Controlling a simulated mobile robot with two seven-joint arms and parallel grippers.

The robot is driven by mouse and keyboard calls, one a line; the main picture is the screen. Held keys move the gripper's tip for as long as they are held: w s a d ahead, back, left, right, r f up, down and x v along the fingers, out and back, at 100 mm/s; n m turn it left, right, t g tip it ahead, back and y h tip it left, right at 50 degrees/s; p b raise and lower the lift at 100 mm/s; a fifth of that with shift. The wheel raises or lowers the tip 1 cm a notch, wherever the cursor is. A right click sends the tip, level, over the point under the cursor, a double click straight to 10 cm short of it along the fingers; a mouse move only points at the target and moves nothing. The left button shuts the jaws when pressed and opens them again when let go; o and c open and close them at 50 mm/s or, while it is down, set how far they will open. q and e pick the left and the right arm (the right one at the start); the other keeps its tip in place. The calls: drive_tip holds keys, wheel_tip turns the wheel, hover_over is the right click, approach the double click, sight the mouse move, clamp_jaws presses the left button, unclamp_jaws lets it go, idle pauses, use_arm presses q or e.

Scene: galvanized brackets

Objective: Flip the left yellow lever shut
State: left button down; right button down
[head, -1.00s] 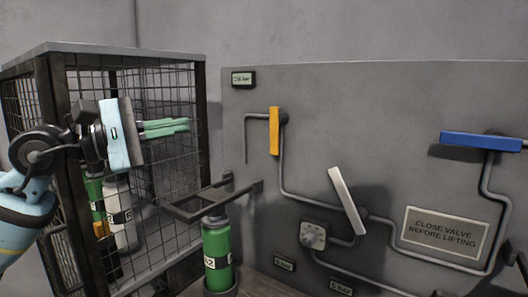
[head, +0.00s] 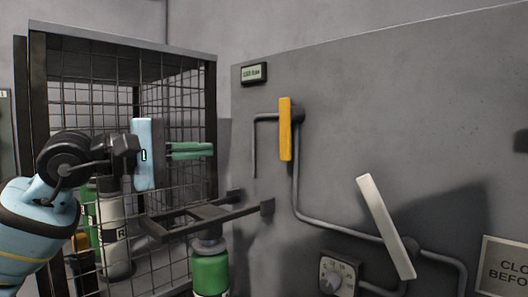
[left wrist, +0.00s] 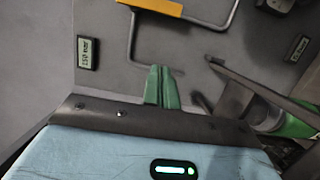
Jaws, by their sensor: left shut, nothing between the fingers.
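The yellow lever (head: 285,129) stands upright on the grey panel, mounted near its top on a pipe fitting. In the left wrist view the yellow lever (left wrist: 155,6) shows only in part, cut off by the top edge. My left gripper (head: 212,150) has green fingers that are shut with nothing between them. It is to the left of the lever, apart from it, and points right toward the panel. In the left wrist view the closed fingers (left wrist: 161,88) lie below the lever. My right gripper is not in view.
A white lever (head: 385,226) hangs tilted on the panel at the right, above a dial box (head: 340,276). A dark bracket (head: 205,218) juts out below my gripper, over a green cylinder (head: 211,270). A mesh cage (head: 123,39) stands behind my left arm.

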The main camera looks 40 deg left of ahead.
use_arm(q)
drive_tip(key=shift+w, duration=0.15)
drive_tip(key=w+d+p, duration=0.6)
drive_tip(key=w+d, duration=0.1)
drive_tip(key=w, duration=0.2)
idle(0.5)
drive_tip(key=shift+w+d, duration=0.1)
drive_tip(key=shift+w, duration=0.05)
idle(0.4)
